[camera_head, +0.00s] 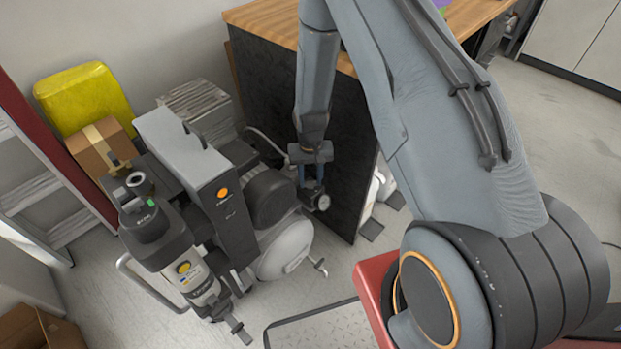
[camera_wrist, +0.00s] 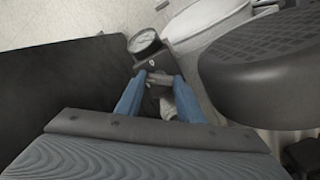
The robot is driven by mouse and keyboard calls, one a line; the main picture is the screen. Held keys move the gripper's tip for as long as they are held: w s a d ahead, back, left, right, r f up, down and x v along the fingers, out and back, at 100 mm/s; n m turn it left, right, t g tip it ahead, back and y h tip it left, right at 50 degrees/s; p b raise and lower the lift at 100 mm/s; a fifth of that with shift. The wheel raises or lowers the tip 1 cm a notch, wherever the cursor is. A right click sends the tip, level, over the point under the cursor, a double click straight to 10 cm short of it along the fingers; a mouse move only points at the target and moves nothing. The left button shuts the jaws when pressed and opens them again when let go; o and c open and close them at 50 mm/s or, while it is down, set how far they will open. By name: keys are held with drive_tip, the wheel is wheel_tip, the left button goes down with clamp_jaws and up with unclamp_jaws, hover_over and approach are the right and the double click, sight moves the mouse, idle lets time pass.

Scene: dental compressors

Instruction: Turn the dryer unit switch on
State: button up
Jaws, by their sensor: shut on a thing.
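The dryer unit (camera_head: 225,200) is part of the grey and black compressor assembly left of the dark cabinet side. A dark box (camera_wrist: 152,66) with a round white-faced gauge (camera_wrist: 145,42) sits at its right side; the gauge also shows in the head view (camera_head: 323,202). My gripper (camera_head: 311,188) points down beside the gauge. In the wrist view, its blue fingers (camera_wrist: 158,90) are shut on a small dark grey switch (camera_wrist: 158,78) on that box. The fingers hide its sides, and I cannot tell its setting.
A dark cabinet side (camera_wrist: 70,95) stands close to my gripper, under a wooden worktop (camera_head: 270,20). A black ribbed cylinder head (camera_wrist: 265,70) and a pale tank (camera_head: 287,250) are on the other side. Cardboard box (camera_head: 103,147) and yellow container (camera_head: 85,97) stand behind.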

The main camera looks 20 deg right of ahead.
sight(310, 182)
drive_tip(key=n, duration=0.3)
drive_tip(key=shift+w+r+n, duration=0.1)
drive_tip(key=shift+n, duration=0.2)
drive_tip(key=shift+n+p, duration=0.3)
drive_tip(key=shift+n, duration=1.6)
drive_tip(key=o, duration=1.1)
drive_tip(key=shift+c, duration=0.2)
drive_tip(key=shift+r, duration=3.85)
